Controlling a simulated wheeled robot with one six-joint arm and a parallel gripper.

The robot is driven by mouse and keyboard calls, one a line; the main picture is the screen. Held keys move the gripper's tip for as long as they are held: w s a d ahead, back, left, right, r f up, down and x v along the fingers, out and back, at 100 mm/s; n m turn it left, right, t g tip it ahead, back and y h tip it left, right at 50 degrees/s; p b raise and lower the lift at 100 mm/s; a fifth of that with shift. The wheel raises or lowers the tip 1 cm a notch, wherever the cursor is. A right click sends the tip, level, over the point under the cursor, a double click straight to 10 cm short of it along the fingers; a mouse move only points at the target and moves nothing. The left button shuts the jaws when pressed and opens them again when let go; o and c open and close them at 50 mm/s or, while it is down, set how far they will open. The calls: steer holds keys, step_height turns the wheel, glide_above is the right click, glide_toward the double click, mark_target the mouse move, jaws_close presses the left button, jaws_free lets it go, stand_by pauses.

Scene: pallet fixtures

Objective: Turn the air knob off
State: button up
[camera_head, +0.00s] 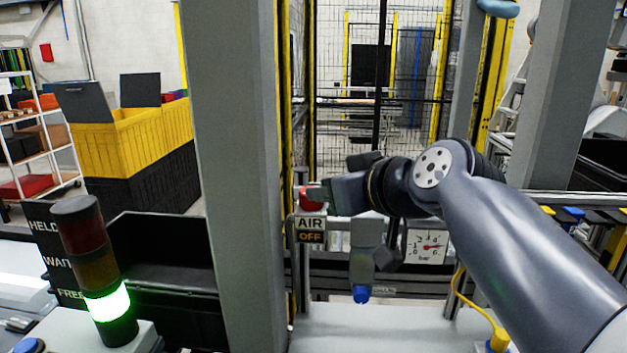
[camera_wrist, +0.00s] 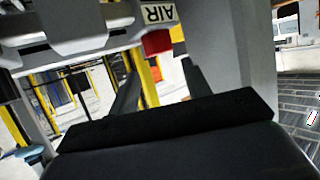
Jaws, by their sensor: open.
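A red knob (camera_head: 309,201) sits above a sign (camera_head: 310,230) reading AIR and OFF, beside a grey post. My gripper (camera_head: 322,193) is at the knob's right side, its fingers pointing left towards it. In the wrist view the red knob (camera_wrist: 157,42) lies in line with the gap between the two dark fingers of my gripper (camera_wrist: 160,72). The fingers are apart. I cannot tell whether they touch the knob. The AIR label (camera_wrist: 158,13) appears upside down there. A pressure gauge (camera_head: 426,246) marked bar has a red needle pointing right.
A thick grey post (camera_head: 235,170) stands just left of the knob. A signal tower (camera_head: 95,270) with its green light lit stands at the front left. A yellow crate (camera_head: 135,140) is behind. A wire fence (camera_head: 345,130) stands beyond. A yellow cable (camera_head: 470,310) hangs below my arm.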

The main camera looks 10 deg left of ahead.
steer(key=p+x, duration=0.1)
steer(key=x, duration=0.8)
steer(key=shift+w+a+f+p, duration=0.15)
steer(key=shift+w+f+p, duration=0.05)
steer(key=shift+p, duration=0.1)
steer(key=shift+c, duration=0.3)
steer(key=c, duration=0.7)
steer(key=shift+o, duration=0.2)
steer(key=shift+r, duration=0.1)
steer(key=shift+r+m+h+p, duration=0.1)
steer(key=shift+m+h+p, duration=0.25)
steer(key=shift+p, duration=0.85)
steer(key=shift+m+t+h+p, duration=0.35)
steer(key=shift+t+h+p, duration=0.1)
steer(key=shift+p, duration=0.65)
steer(key=shift+f, duration=0.25)
